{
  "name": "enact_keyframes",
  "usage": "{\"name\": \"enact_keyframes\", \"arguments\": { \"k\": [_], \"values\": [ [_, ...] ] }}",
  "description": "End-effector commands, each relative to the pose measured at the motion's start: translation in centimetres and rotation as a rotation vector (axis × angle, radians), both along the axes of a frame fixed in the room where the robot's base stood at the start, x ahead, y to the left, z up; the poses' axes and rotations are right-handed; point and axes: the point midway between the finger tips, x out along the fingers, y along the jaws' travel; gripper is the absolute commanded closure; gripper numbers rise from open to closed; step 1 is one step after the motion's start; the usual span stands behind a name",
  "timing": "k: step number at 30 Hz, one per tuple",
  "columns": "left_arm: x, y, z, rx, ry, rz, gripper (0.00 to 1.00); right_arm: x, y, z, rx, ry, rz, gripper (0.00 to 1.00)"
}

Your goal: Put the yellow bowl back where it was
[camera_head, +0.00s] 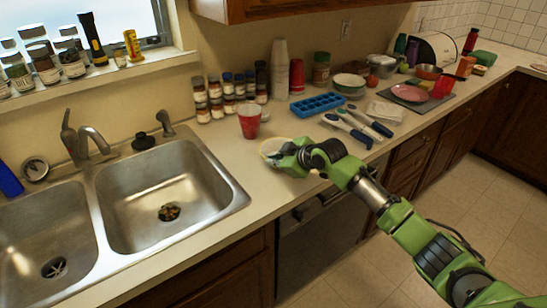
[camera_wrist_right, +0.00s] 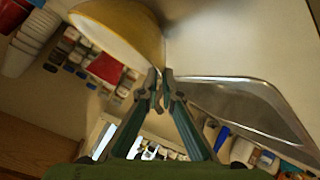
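In the right wrist view the yellow bowl (camera_wrist_right: 130,28) fills the upper left. There the fingers of my right gripper (camera_wrist_right: 161,76) are nearly together, with the bowl's rim between the tips. I cannot tell whether the bowl touches the counter. My left gripper is not in view.
A red cup (camera_head: 249,122) stands just behind the bowl. The double sink (camera_head: 165,195) lies to the left. A blue ice tray (camera_head: 318,105) and several white-and-blue utensils (camera_head: 350,128) lie behind and to the right. Bare counter (camera_head: 262,190) lies between sink and bowl.

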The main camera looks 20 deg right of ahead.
Motion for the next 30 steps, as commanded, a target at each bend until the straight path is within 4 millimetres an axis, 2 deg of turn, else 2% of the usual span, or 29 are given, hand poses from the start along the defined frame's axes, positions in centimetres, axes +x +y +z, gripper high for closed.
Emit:
{"name": "enact_keyframes", "arguments": {
  "k": [3,5,6,20,30],
  "values": [
    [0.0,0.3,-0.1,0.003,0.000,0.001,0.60,0.1,0.0,0.1,0.001,-0.004,0.001,1.00],
    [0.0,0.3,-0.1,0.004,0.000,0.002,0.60,0.0,0.0,-0.1,0.000,0.001,0.000,0.82],
    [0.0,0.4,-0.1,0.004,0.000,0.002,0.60,0.0,0.0,-0.1,0.000,0.001,0.000,0.78],
    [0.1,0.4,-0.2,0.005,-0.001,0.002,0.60,-0.5,-0.2,0.4,0.001,-0.001,0.000,0.78],
    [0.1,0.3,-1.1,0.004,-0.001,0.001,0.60,-4.7,-2.0,3.4,-0.003,-0.002,0.002,0.78]
  ]
}}
